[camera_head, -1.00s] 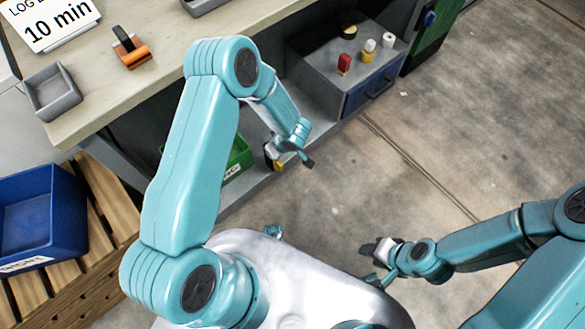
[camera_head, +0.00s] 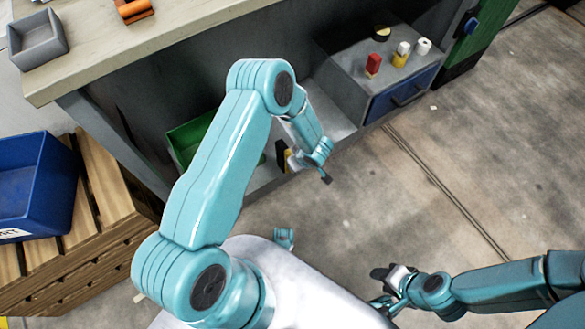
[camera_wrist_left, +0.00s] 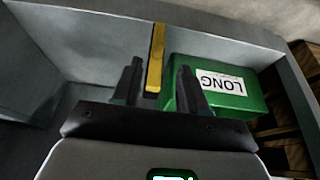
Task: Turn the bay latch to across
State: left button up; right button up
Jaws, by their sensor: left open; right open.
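A yellow bar (camera_wrist_left: 155,58), apparently the bay latch, stands lengthwise up the left wrist view in front of the grey bay. Its lower end lies between the fingers of my left gripper (camera_wrist_left: 158,88), which is open. Contact with the fingers cannot be told. In the head view my left gripper (camera_head: 304,167) is low at the bench's bay opening, with a small piece of yellow (camera_head: 291,160) beside a dark finger. My right gripper (camera_head: 383,284) is open and empty over the floor, far from the bar.
A green bin (camera_wrist_left: 222,92) labelled LONG stands right of the bar in the wrist view; it also shows in the head view (camera_head: 188,138). A blue drawer (camera_head: 400,92) is to the right. A blue bin (camera_head: 38,180) sits on a wooden pallet at left.

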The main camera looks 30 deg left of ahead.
pick_arm(q)
jog(key=b+x, duration=0.3)
jog(key=x, duration=0.7)
jog(key=shift+w+b, duration=0.1)
jog(key=shift+b, duration=0.25)
grip_shut()
